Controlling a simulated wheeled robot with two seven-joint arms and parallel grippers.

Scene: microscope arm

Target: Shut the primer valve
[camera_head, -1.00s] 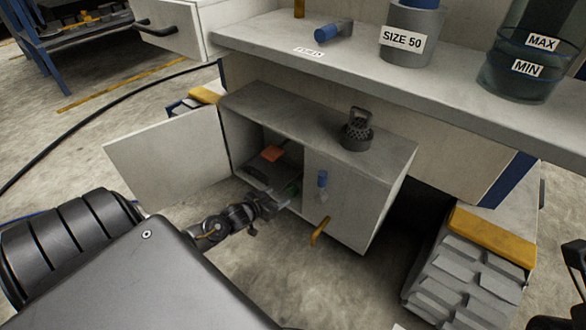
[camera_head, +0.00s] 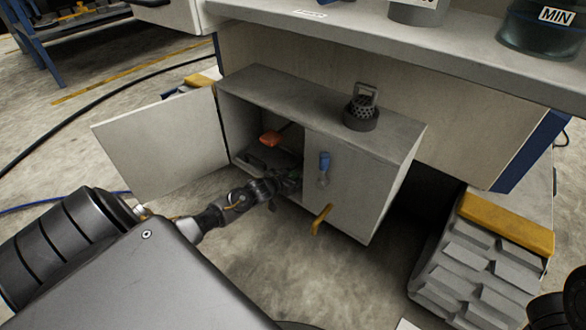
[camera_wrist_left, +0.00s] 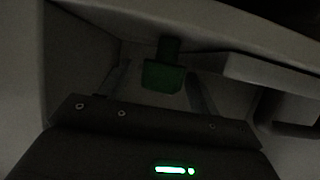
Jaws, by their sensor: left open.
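A low grey cabinet (camera_head: 265,88) stands under the bench with its left door (camera_head: 160,145) swung open. My left gripper (camera_head: 290,178) is at the cabinet's opening, dark and hard to make out. In the left wrist view a green handle (camera_wrist_left: 163,76) hangs from a short stem under a pale surface, between my two open, spread fingers (camera_wrist_left: 160,88); I see no contact. An orange-red part (camera_head: 270,138) is deeper inside. A blue handle (camera_head: 324,162) is on the closed right front. No label shows which of these is the primer valve.
A perforated dark fitting (camera_head: 362,110) stands on the cabinet top. The bench (camera_head: 450,45) overhangs above. A tread-like grey block with a yellow top (camera_head: 505,225) is at right. Floor in front is clear.

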